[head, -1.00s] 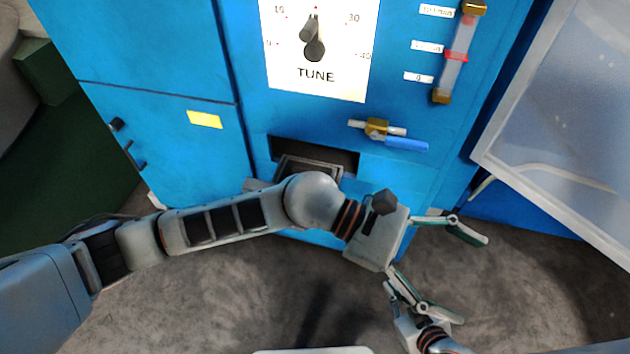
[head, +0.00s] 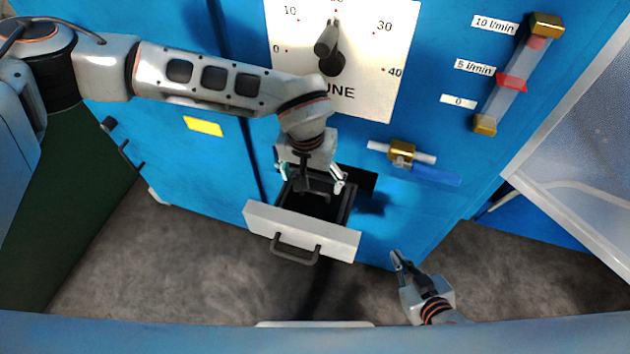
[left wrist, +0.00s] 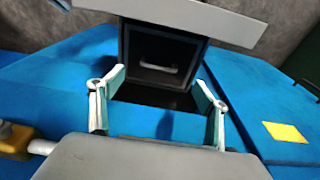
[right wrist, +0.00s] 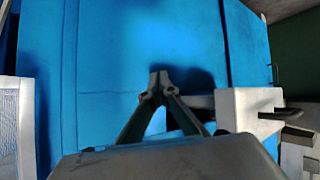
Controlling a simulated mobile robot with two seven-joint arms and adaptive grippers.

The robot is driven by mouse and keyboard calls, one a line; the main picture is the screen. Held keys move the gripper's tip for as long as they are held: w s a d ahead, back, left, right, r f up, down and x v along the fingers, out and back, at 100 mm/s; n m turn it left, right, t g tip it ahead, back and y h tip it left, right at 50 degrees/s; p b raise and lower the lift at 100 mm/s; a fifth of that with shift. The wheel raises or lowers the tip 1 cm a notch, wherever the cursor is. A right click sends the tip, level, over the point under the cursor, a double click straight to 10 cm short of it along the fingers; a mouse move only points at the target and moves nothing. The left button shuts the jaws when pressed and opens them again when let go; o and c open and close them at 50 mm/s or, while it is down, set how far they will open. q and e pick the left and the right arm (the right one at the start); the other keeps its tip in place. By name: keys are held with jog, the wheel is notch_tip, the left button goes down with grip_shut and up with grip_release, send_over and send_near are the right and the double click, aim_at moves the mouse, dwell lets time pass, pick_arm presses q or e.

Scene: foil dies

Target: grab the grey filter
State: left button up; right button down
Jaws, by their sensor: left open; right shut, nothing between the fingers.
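A drawer with a pale front (head: 300,231) and a dark handle stands pulled out of the blue cabinet. In the left wrist view, a thing with a pale bar handle, perhaps the grey filter (left wrist: 158,68), lies in the dark drawer; its outline is hard to tell. In the head view the drawer's inside is dark and partly hidden by my gripper. My left gripper (head: 312,184) is open and empty above the drawer, a finger towards each side. It also shows in the left wrist view (left wrist: 160,84). My right gripper (head: 396,257) is shut and empty, right of the drawer front.
A valve with a blue lever (head: 434,175) sticks out right of the drawer slot. Above are a tuning dial (head: 329,48) and a flow tube (head: 505,90). A translucent panel (head: 590,130) stands at the right. The floor in front is clear.

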aim_at(314, 191)
pick_arm(q)
notch_tip(314, 191, down, 3)
jog(key=shift+w+r, duration=0.1)
jog(key=shift+r, duration=0.1)
jog(key=f, duration=0.4)
jog(key=shift+w+d+f, duration=0.15)
jog(key=shift+w+d, duration=0.15)
jog(key=shift+w, duration=0.1)
jog(key=shift+w+f, duration=0.1)
jog(key=shift+f, duration=0.2)
pick_arm(e)
jog(key=shift+s+f, duration=0.45)
jog(key=shift+s, duration=0.1)
pick_arm(q)
jog(key=c, duration=1.8)
pick_arm(e)
jog(key=shift+s+f, duration=0.1)
jog(key=shift+f, duration=0.15)
